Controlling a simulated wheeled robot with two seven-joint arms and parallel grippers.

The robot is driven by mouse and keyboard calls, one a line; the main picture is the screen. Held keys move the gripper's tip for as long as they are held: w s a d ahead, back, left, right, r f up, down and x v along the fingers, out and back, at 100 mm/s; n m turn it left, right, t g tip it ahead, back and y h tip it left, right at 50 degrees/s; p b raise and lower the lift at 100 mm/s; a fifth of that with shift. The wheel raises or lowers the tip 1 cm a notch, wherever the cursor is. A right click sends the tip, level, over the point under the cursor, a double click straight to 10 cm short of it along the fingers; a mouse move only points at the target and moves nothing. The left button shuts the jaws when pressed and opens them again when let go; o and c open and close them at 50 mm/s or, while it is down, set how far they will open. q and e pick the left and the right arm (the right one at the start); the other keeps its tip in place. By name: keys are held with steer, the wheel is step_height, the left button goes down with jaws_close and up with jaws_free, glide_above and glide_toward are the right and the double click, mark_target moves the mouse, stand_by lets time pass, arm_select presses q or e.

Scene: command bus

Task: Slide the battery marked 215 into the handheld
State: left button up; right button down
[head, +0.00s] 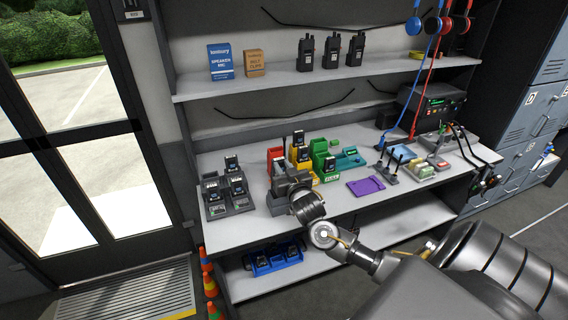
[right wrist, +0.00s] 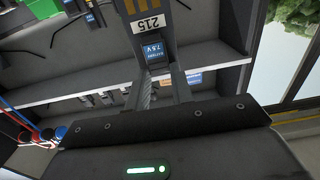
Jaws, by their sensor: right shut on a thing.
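My right gripper (head: 282,172) is over the front of the workbench, beside the coloured stands. In the right wrist view its fingers (right wrist: 161,85) are shut on a dark battery (right wrist: 152,20). This battery has a white label reading 215, gold strips above it and a blue 7.5 V label at the finger end. Small dark devices stand in the red, yellow (head: 302,153) and green (head: 329,164) stands; I cannot tell which is the handheld. My left gripper is not in view.
A dark charger (head: 228,190) with several units stands on the left of the bench (head: 240,232). A purple tray (head: 366,186) lies right of the green stand. Several radios (head: 332,50) stand on the shelf above. A blue bin (head: 275,262) is on the lower shelf. The bench's front edge is partly clear.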

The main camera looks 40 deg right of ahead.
steer(key=shift+w+d, duration=0.1)
steer(key=shift+d, duration=0.3)
step_height(320, 180, down, 9)
steer(key=b, duration=0.8)
stand_by(0.8)
steer(key=shift+f, duration=0.15)
stand_by(0.8)
steer(key=c, duration=1.1)
jaws_free()
steer(key=shift+c, duration=0.2)
steer(key=shift+a, duration=0.1)
